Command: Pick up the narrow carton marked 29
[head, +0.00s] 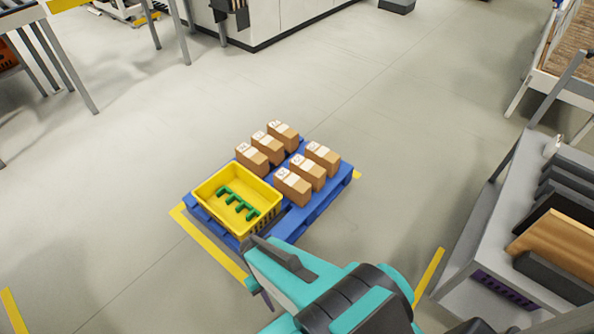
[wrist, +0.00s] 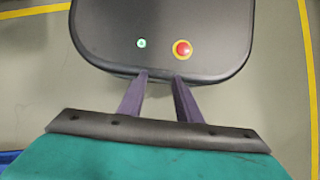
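Several small brown cartons with white labels stand in two rows on a blue pallet (head: 312,207) in the head view. The back row has a left carton (head: 251,158), a middle carton (head: 267,147) and a right carton (head: 283,135). The front row has a left carton (head: 293,187), a middle carton (head: 308,172) and a right carton (head: 322,157). The label marks are too small to read, so I cannot tell which is 29. My gripper (wrist: 162,77) has its two purple fingers apart with nothing between them. In the head view it hangs below the pallet, away from the cartons.
A yellow crate (head: 204,195) holding a green toothed piece (head: 238,204) takes up the pallet's left part. Yellow floor lines (head: 213,246) run around the pallet. A grey bench (head: 471,257) with dark slabs stands at right. Open floor lies behind and left of the pallet.

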